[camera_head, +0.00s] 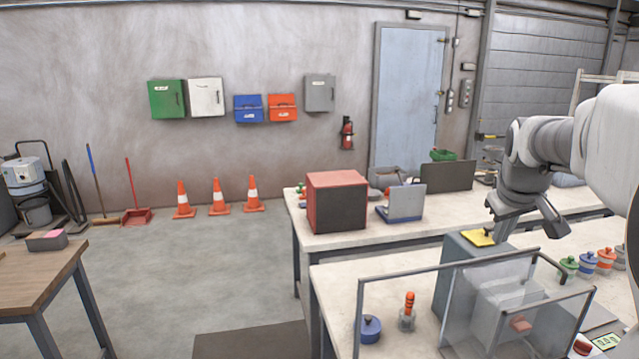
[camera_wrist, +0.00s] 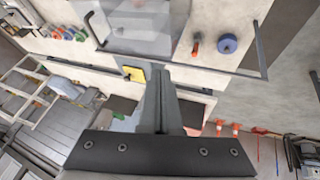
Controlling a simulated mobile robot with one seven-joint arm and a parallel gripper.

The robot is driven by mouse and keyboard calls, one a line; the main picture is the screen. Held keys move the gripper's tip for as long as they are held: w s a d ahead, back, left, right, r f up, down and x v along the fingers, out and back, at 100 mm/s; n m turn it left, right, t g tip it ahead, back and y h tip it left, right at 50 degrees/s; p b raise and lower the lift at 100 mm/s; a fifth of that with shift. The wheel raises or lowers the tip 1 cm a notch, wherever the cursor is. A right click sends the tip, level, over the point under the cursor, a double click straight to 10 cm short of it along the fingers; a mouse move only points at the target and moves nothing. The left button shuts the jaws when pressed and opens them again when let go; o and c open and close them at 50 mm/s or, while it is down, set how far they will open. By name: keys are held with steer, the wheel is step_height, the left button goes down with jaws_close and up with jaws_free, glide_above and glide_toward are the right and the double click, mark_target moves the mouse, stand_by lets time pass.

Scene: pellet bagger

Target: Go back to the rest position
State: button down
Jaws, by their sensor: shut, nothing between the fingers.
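My gripper (camera_head: 501,230) hangs from the arm at the right of the head view, pointing down near a grey box (camera_head: 457,262) with a yellow top (camera_head: 478,238). I cannot tell whether it touches the box. In the wrist view my gripper (camera_wrist: 158,72) has its fingers together, with nothing seen between them. The yellow top (camera_wrist: 133,76) shows just beside the fingertips there. My arm reaches in from the right edge.
A clear-walled enclosure with a grey frame (camera_head: 362,318) stands in front of the box. Several coloured pots (camera_head: 604,262) stand at right. A red-black box (camera_head: 337,202) sits on the back table.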

steer(key=s+a+f+y, duration=0.1)
steer(key=s+a+f, duration=0.2)
steer(key=s+a, duration=0.7)
steer(key=s+a+f+y, duration=0.2)
steer(key=s+a+f, duration=0.1)
steer(key=s+a, duration=0.8)
steer(key=s, duration=0.2)
steer(key=shift+s+m, duration=0.3)
steer(key=shift+m, duration=0.1)
steer(key=shift+f, duration=0.1)
